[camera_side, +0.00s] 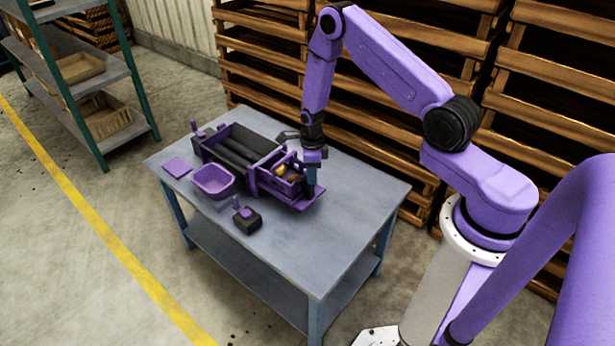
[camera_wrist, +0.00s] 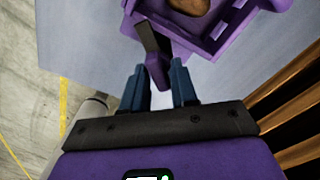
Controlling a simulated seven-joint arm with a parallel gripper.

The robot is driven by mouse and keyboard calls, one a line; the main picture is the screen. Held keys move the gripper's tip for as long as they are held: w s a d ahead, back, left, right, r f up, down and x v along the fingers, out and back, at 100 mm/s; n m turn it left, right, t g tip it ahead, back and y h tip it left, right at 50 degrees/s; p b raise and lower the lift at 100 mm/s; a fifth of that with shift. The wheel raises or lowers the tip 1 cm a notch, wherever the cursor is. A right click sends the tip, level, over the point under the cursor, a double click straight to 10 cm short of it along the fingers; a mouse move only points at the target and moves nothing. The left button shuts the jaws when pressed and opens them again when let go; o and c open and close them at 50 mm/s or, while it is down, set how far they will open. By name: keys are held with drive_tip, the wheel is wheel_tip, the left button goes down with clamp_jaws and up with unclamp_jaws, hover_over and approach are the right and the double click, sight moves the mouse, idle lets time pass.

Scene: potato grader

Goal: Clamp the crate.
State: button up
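The purple crate (camera_side: 284,188) stands on a purple base at the right end of the grader, with brown potatoes in it. Its purple frame and one potato also show at the top of the wrist view (camera_wrist: 222,38). A lever with a dark arm and a purple end (camera_wrist: 157,72) reaches from the crate area towards my gripper. My gripper (camera_side: 312,182) points down at the crate's right side. In the wrist view my gripper's two blue fingers (camera_wrist: 160,84) stand apart, with the lever's purple end between their tips. I cannot tell whether either finger touches it.
The grader's dark roller bed (camera_side: 232,150) lies left of the crate on the grey table (camera_side: 330,235). A purple bin (camera_side: 213,182), a flat purple plate (camera_side: 177,167) and a dark block with a purple handle (camera_side: 246,218) stand in front. The table's near right is clear.

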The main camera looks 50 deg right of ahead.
drive_tip(key=shift+w+a+r, duration=0.1)
drive_tip(key=shift+a+r, duration=0.05)
drive_tip(key=shift+r, duration=0.85)
drive_tip(key=shift+w+a+r, duration=0.1)
drive_tip(key=shift+r, duration=0.9)
drive_tip(key=shift+w+a+r+n, duration=0.1)
drive_tip(key=shift+a+r+n, duration=0.2)
drive_tip(key=shift+n, duration=0.1)
drive_tip(key=s+a+r+n, duration=0.5)
drive_tip(key=a+r+n, duration=0.2)
drive_tip(key=r+n, duration=0.25)
drive_tip(key=s+a+r+n, duration=0.5)
drive_tip(key=a+r+n, duration=0.25)
drive_tip(key=n, duration=0.25)
drive_tip(key=s+r+n, duration=0.4)
drive_tip(key=s+n, duration=0.6)
drive_tip(key=s+d+r+n, duration=0.1)
drive_tip(key=s+r+n, duration=0.4)
drive_tip(key=s+n, duration=0.5)
drive_tip(key=shift+s+d, duration=0.15)
drive_tip(key=shift+s, duration=0.6)
drive_tip(key=shift+o, duration=0.3)
drive_tip(key=shift+n, duration=0.25)
